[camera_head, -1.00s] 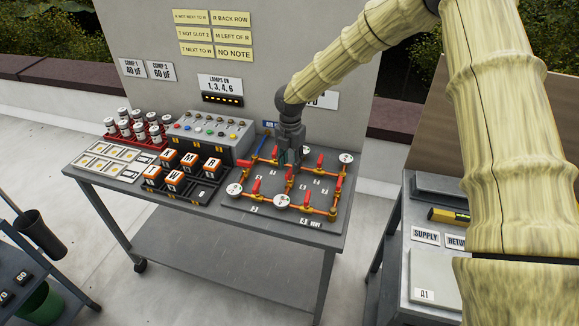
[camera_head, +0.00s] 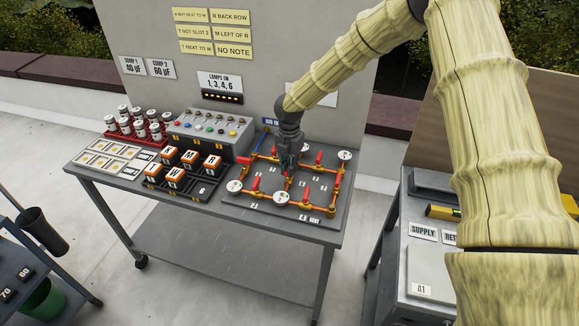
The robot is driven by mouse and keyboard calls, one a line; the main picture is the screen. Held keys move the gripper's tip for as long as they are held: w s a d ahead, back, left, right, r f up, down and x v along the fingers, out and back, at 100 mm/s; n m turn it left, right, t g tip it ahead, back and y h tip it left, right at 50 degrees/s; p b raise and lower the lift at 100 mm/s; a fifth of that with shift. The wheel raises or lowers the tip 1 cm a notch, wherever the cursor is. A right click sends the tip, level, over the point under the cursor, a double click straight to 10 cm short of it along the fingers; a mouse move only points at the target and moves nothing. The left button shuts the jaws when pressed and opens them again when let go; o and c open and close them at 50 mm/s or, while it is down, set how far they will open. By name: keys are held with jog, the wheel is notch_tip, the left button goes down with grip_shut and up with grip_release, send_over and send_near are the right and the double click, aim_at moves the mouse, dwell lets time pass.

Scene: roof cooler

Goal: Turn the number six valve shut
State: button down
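The valve board (camera_head: 270,207) lies on the right part of the grey table, with orange pipes, white round gauges and several red-handled valves. Red handles show at the front left (camera_head: 256,183), front right (camera_head: 306,194), right side (camera_head: 338,179) and back right (camera_head: 319,158). The number labels are too small to read surely, so I cannot tell which valve is number six. My gripper (camera_head: 287,168) points down over the middle-back of the board, close to the pipes, and partly covers the valves there. Its fingers are too small and dark to tell open from shut.
Left of the board stand a black tray with orange-topped blocks (camera_head: 174,174), a grey button box (camera_head: 207,135) and red-racked canisters (camera_head: 139,126). A panel with notes (camera_head: 233,52) rises behind. A second table with a SUPPLY label (camera_head: 423,232) stands right, beyond a gap.

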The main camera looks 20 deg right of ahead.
jog(key=shift+m, duration=0.3)
jog(key=m, duration=0.3)
jog(key=shift+m+b, duration=0.3)
jog(key=shift+b, duration=0.1)
jog(key=m, duration=0.3)
jog(key=shift+m, duration=0.3)
jog(key=m+b, duration=0.1)
jog(key=m, duration=0.3)
jog(key=shift+m, duration=1.7)
jog(key=shift+r, duration=0.1)
jog(key=c, duration=1.5)
grip_release()
jog(key=shift+a, duration=0.1)
